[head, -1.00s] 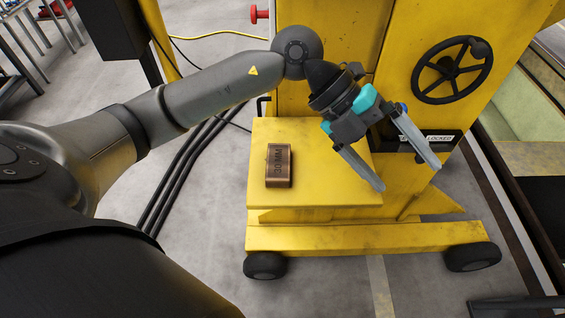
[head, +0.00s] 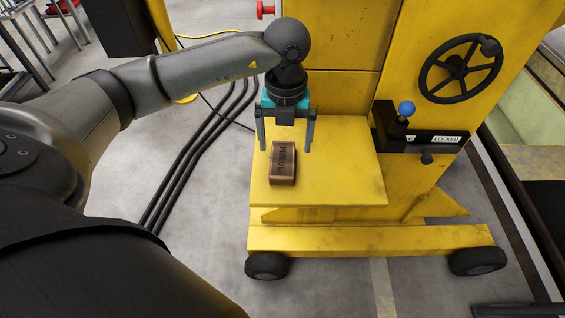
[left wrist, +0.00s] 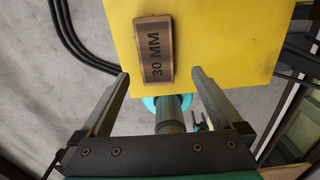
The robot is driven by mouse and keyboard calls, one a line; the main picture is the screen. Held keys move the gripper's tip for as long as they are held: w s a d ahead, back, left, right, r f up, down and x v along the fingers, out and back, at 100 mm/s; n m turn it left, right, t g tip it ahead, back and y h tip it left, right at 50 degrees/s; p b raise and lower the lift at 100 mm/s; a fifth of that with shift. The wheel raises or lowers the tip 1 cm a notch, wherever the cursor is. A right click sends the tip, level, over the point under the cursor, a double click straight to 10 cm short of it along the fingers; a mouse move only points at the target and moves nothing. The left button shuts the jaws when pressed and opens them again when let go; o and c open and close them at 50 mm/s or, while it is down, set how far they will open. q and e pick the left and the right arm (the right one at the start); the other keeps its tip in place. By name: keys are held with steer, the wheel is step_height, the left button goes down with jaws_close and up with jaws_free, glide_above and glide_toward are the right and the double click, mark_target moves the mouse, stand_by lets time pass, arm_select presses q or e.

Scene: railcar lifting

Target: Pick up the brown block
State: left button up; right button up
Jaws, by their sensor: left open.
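The brown block (head: 283,163), marked "30 MM", lies on the yellow platform (head: 340,185) of the yellow machine. In the left wrist view the block (left wrist: 156,48) shows beyond the fingertips, roughly centred between them, with its lettering running lengthwise. My left gripper (head: 286,146) is open and empty, its fingers pointing down, just behind and above the block in the head view. In the left wrist view the open fingers (left wrist: 160,76) have nothing between them.
A handwheel (head: 460,68) and a lever with a blue knob (head: 406,108) beside a "LOCKED" label are on the machine at right. A red knob (head: 265,9) sticks out at the top. Black cables (head: 195,160) run along the floor at left. The platform around the block is bare.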

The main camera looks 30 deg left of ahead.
mark_target(282, 162)
arm_select(q)
steer(key=shift+s+a+f+b, duration=0.15)
steer(key=shift+f+b, duration=0.1)
steer(key=shift+f, duration=1.5)
steer(key=shift+s+a+f+b, duration=0.1)
steer(key=shift+f+b, duration=0.15)
steer(key=shift+f, duration=1.45)
steer(key=shift+c, duration=0.4)
steer(key=shift+w, duration=0.1)
steer(key=c, duration=1.4)
steer(key=shift+r, duration=0.2)
